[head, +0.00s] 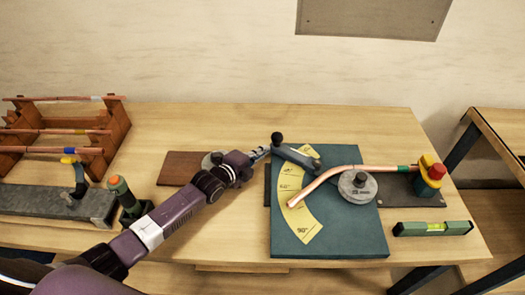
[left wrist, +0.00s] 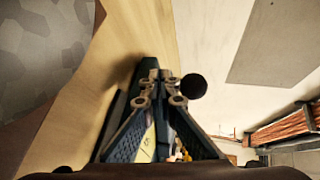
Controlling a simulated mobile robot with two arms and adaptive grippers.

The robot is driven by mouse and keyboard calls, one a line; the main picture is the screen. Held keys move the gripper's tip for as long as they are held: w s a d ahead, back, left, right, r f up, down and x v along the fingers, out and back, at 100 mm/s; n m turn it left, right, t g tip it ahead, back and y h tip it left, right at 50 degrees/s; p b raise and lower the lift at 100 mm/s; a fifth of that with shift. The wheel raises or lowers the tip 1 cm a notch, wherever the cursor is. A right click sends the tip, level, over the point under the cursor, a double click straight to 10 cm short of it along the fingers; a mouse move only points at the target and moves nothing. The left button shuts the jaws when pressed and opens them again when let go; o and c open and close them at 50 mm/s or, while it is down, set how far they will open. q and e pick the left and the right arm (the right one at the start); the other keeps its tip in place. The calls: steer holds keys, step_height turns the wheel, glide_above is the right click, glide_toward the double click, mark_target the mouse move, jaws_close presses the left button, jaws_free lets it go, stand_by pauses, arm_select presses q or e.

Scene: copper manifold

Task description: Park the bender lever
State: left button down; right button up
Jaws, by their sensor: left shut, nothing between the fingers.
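The bender stands on a teal base plate (head: 340,238) with a yellow angle scale (head: 302,222). Its blue-grey lever (head: 296,157) points to the upper left and ends in a black knob (head: 277,138). A bent copper pipe (head: 325,177) runs past the grey round former (head: 357,187). My left gripper (head: 264,152) is shut and empty, just left of the lever's knob end. In the left wrist view the closed fingertips (left wrist: 158,86) are beside the black knob (left wrist: 194,86); I cannot tell if they touch the lever. My right gripper is not in view.
A red-and-yellow clamp (head: 431,172) holds the pipe's right end. A green level (head: 433,228) lies at the right. A brown board (head: 180,167) lies behind my left arm. A wooden pipe rack (head: 112,135), a green-and-orange tool (head: 124,195) and a grey vise-like block (head: 40,203) are at the left.

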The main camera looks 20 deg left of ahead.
mark_target(276, 135)
arm_select(q)
steer(key=w+b, duration=0.2)
steer(key=w+d+b, duration=0.1)
steer(key=w+b, duration=0.1)
steer(key=w, duration=0.1)
steer(key=w+d+b, duration=0.1)
steer(key=w+b, duration=0.2)
steer(key=shift+d+f, duration=0.15)
steer(key=shift+w, duration=0.2)
steer(key=shift+r, duration=0.4)
steer(key=shift+d+r, duration=0.1)
